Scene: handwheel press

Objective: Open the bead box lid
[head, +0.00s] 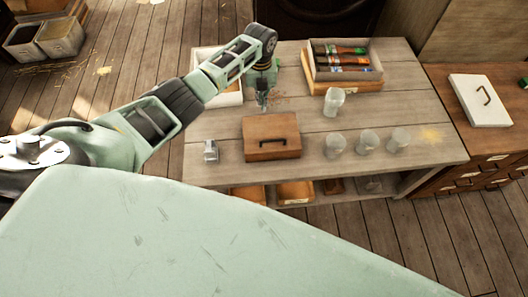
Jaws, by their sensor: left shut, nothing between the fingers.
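The bead box appears to be the brown wooden box (261,152) near the front middle of the workbench. Its flat lid (258,126) is down on it and has a dark bar handle (273,142). My left arm reaches in from the left, and my left gripper (262,101) points down just behind the box, above its far edge in the picture. The gripper is shut and empty, apart from the handle. My right gripper is not in view.
Several clear glass jars (367,142) stand right of the box. A small metallic item (210,151) sits to its left. An open wooden crate with colourful tubes (345,62) is at the back right. A white panel with a handle (480,101) lies on the right cabinet.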

